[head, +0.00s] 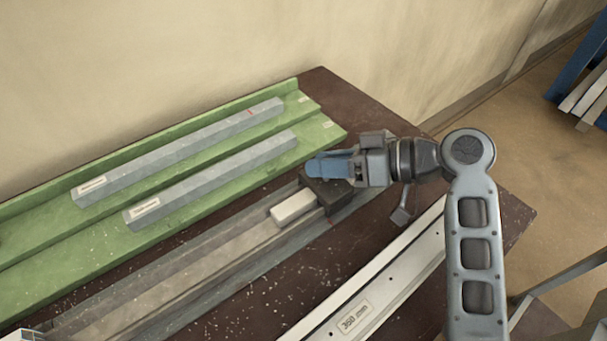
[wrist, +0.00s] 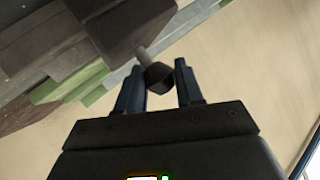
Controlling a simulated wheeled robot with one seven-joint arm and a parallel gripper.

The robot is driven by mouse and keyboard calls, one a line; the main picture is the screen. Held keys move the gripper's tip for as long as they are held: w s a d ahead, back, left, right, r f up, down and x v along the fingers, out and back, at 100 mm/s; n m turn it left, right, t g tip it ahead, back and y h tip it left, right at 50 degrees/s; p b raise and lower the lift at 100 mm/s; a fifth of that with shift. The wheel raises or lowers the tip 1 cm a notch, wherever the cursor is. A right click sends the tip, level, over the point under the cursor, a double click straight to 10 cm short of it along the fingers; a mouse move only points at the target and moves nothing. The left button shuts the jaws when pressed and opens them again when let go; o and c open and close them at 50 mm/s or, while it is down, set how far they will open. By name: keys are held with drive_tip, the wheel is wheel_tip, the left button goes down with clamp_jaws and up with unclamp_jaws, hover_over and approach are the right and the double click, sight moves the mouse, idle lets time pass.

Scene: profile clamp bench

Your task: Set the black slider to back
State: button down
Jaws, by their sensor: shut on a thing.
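The black slider (head: 333,196) sits on the grey rail (head: 245,247) near its right end in the head view, partly hidden by my gripper. My gripper (head: 316,167) reaches in from the right, with its blue fingers just above the slider. In the wrist view my gripper (wrist: 158,70) has a dark knob (wrist: 158,76) on a grey stem between its two fingers. The gripper is shut on this knob of the slider. The slider's dark body (wrist: 112,24) shows beyond the stem in the wrist view.
A white block (head: 293,207) lies against the slider's left side on the rail. A green tray (head: 35,235) with two grey bars (head: 180,150) lies behind. A white rail (head: 395,275) marked 360 mm lies in front, on the dark bench (head: 330,90).

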drive_tip(key=shift+w+d, duration=0.25)
drive_tip(key=shift+d, duration=0.05)
drive_tip(key=c, duration=1.1)
unclamp_jaws()
drive_tip(key=shift+r, duration=0.5)
wheel_tip(320, 180, up, 3)
drive_tip(key=a+r+v, duration=0.1)
drive_tip(key=r+v, duration=0.1)
drive_tip(key=v, duration=1.1)
drive_tip(key=shift+d+r+b, duration=0.2)
drive_tip(key=shift+r+b, duration=0.05)
drive_tip(key=shift+b, duration=0.2)
